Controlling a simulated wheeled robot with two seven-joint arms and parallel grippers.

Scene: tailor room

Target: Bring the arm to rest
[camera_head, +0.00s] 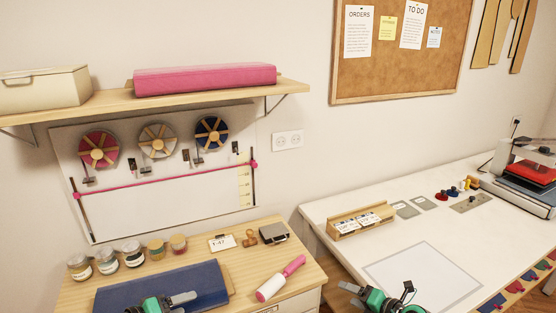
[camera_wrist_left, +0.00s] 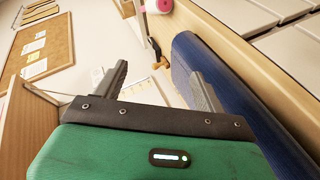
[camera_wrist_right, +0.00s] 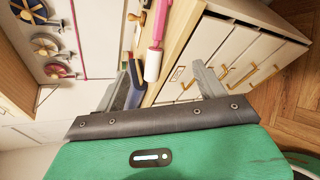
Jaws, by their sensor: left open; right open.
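My left gripper (camera_head: 170,300) is at the lower edge of the head view, over the dark blue mat (camera_head: 205,281) on the wooden cabinet top. In the left wrist view its two fingers (camera_wrist_left: 160,85) stand apart with nothing between them. My right gripper (camera_head: 380,292) is at the lower edge of the head view, in front of the white table (camera_head: 330,217). In the right wrist view its fingers (camera_wrist_right: 157,87) are apart and empty. Most of both arms is out of view.
On the cabinet top, a pink-handled roller (camera_head: 280,279), several jars (camera_head: 132,254), a stamp (camera_head: 250,238) and a small dark box (camera_head: 273,233) stand near the mat. The white table bears a card holder (camera_head: 361,222) and a press (camera_head: 530,176). A shelf (camera_head: 215,95) hangs above.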

